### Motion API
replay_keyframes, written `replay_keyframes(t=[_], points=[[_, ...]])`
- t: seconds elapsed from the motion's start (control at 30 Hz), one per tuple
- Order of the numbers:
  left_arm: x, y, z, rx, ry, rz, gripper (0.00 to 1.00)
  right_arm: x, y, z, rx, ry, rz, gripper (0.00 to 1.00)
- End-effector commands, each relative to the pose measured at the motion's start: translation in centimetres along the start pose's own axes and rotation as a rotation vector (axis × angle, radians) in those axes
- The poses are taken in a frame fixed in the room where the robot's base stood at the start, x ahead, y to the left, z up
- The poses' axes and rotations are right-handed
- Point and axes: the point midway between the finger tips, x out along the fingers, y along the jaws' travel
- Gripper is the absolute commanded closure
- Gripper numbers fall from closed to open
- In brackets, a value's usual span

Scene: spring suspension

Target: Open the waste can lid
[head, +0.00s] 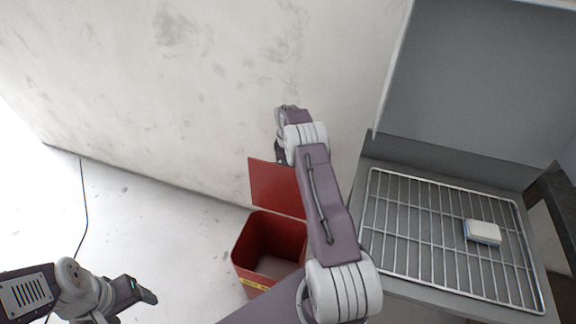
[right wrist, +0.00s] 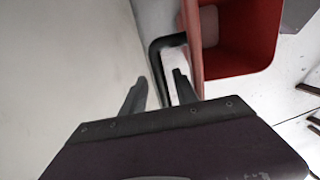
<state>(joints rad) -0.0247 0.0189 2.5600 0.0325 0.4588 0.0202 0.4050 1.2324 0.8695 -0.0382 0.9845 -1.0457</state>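The red waste can (head: 245,256) stands on the floor near the wall, and I can see into its dark red inside. Its red lid (head: 272,186) stands raised at the wall side, partly hidden by my right arm. In the right wrist view the lid (right wrist: 191,35) shows nearly edge-on, beside the can's open inside (right wrist: 240,45). My right gripper (right wrist: 158,86) is open there, with a black bent rod (right wrist: 157,55) reaching down between or behind its fingers; contact is unclear. In the head view my right gripper (head: 280,151) is above the lid near the wall. My left gripper (head: 146,293) is low at left, away from the can.
A grey bench (head: 372,215) with a wire rack (head: 420,240) stands right of the can; a white and blue block (head: 483,232) lies on the rack. The wall (head: 200,90) is close behind the can. A black cable (head: 85,205) lies on the clear floor at left.

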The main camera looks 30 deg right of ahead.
Motion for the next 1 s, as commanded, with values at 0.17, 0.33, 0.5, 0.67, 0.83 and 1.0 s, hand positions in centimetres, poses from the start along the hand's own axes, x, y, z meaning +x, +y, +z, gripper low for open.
replay_keyframes(t=[0.17, 0.33, 0.5, 0.67, 0.83, 1.0], points=[[-0.2, 0.0, 0.0, 0.0, 0.0, 0.0, 0.3, -2.5, 0.1, -0.1, 0.0, 0.002, 0.004, 0.64], [-0.3, 0.0, 0.0, 0.0, 0.0, 0.0, 0.3, -6.3, 0.1, -0.1, 0.0, 0.002, 0.003, 0.64], [-0.5, 0.0, -0.1, 0.0, 0.0, 0.0, 0.3, -8.6, 0.1, -0.1, -0.001, 0.0, 0.0, 0.64], [-0.5, 0.0, -0.1, 0.0, 0.0, 0.0, 0.3, -9.0, 0.0, 0.0, -0.001, 0.0, -0.001, 0.64], [-0.5, 0.0, -0.1, 0.0, 0.0, 0.0, 0.3, -9.0, 0.0, 0.0, -0.001, 0.0, -0.001, 0.64], [-0.5, 0.0, -0.1, 0.0, 0.0, 0.0, 0.3, -9.0, 0.0, 0.0, 0.0, 0.0, -0.001, 0.64]])
